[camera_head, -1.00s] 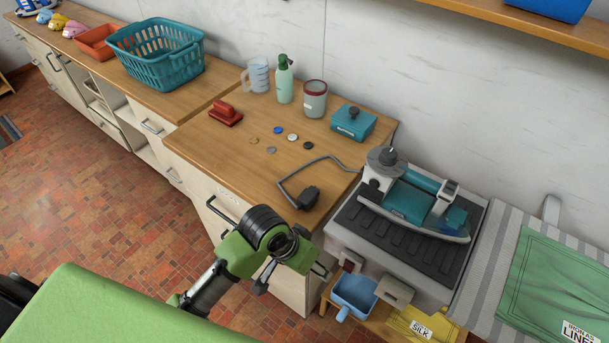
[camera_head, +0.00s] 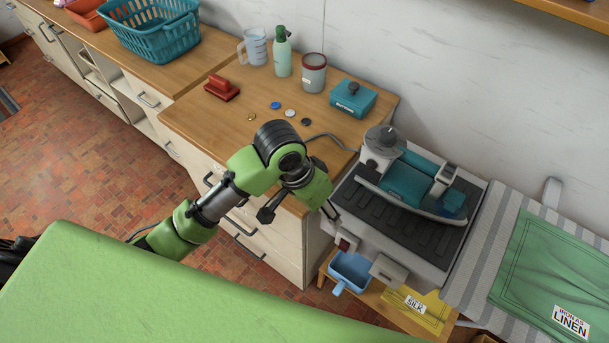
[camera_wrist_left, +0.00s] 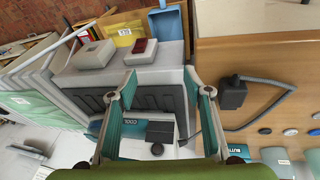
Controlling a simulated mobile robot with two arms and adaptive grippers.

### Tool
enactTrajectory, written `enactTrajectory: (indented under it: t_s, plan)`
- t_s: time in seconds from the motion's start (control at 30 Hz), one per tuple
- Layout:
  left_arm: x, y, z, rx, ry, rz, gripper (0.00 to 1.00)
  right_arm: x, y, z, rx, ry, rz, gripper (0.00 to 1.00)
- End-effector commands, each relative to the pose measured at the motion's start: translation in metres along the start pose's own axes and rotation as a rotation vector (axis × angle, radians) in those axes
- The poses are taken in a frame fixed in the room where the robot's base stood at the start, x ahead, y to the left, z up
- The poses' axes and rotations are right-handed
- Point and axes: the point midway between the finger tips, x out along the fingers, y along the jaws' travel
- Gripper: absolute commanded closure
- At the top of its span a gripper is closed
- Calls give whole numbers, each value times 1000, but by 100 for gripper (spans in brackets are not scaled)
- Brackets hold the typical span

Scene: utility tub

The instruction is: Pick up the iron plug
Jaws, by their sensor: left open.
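The iron plug (camera_wrist_left: 233,93) is a dark block with a grey cord, lying on the wooden counter (camera_wrist_left: 248,55) in the left wrist view. In the head view my left arm hides the plug, and only part of its cord (camera_head: 325,139) shows. My left gripper (camera_head: 331,211) is open near the counter's front right corner. In the left wrist view its two fingers (camera_wrist_left: 160,80) are spread over the iron's stand, with the plug apart from them, just right of the right finger. My right gripper is not in view.
The teal and grey iron (camera_head: 407,184) sits on its stand at the counter's right.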

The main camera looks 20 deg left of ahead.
Motion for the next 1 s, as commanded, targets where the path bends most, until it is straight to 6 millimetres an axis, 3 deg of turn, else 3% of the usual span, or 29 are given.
enactTrajectory:
  t_s: [0.3, 0.5, 0.6, 0.77, 1.0]
  plan:
    - [-60, -51, -51, -21, -154, -113, 54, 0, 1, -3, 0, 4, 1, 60]
    - [-101, -80, -66, -88, -222, -178, 54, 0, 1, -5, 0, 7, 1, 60]
    - [-112, -86, -69, -109, -237, -192, 54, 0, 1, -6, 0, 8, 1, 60]
    - [-104, -90, -66, -119, -247, -195, 54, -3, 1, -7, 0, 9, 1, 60]
    - [-59, -98, -54, -118, -247, -195, 54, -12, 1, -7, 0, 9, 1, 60]
